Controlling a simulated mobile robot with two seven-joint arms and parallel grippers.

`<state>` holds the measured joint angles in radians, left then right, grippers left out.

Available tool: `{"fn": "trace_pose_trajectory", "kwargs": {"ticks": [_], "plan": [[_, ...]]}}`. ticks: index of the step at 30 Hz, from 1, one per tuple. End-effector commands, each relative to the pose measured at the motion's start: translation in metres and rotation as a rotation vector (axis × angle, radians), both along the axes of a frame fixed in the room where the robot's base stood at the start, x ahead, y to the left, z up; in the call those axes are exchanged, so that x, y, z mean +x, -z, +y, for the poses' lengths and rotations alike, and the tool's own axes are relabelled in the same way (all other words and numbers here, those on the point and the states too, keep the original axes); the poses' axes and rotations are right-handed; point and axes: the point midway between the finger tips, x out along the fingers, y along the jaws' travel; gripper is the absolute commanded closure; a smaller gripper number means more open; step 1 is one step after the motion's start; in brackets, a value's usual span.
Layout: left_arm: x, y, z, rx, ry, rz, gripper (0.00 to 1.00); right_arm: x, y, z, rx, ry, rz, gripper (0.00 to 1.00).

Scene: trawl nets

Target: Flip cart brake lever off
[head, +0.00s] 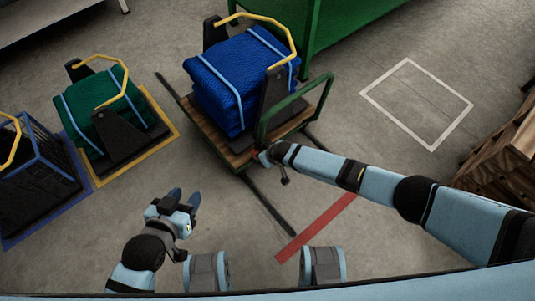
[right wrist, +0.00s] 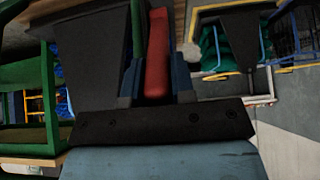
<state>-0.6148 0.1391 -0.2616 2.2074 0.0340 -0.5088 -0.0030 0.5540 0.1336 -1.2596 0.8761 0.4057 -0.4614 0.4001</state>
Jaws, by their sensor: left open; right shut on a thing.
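The cart (head: 240,158) has a wooden deck and a green tube handle (head: 262,128). It carries a blue net bundle (head: 236,82) strapped in a dark cradle with a yellow bar. My right gripper (head: 264,156) is at the cart's near edge, below the handle. In the right wrist view a red brake lever (right wrist: 157,50) lies between the blue fingers of this gripper (right wrist: 157,72), which is shut on it. In the head view the lever is mostly hidden by the gripper. My left gripper (head: 184,198) is open and empty above the floor, away from the cart.
A green net bundle (head: 85,105) stands in a yellow floor outline at left, beside a blue-framed bin (head: 40,165). A large green container (head: 335,30) stands behind the cart. Wooden crates (head: 510,155) are at right. The white floor outline (head: 417,103) is empty. A red floor stripe (head: 315,228) is nearby.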

Motion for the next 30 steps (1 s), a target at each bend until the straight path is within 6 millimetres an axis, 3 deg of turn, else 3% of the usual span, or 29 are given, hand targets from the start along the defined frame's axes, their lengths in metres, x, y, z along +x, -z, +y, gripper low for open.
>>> {"fn": "trace_pose_trajectory", "kwargs": {"ticks": [19,20,23,30], "plan": [[0.0,-0.0002,0.0004,0.003,-0.001,0.002,0.57,0.0045,-0.0028,0.0024,-0.032,0.001,0.042,1.0],[0.0,-0.0002,0.0004,0.003,-0.001,0.002,0.57,0.0045,-0.0028,0.0024,-0.032,0.001,0.042,0.74],[0.0,-0.0002,0.0004,0.002,-0.001,0.001,0.57,0.0043,-0.0027,0.0024,-0.032,0.001,0.042,0.51],[0.0002,-0.0006,0.0004,0.002,-0.001,0.001,0.57,0.0041,-0.0028,0.0025,-0.032,0.001,0.042,0.51]]}}
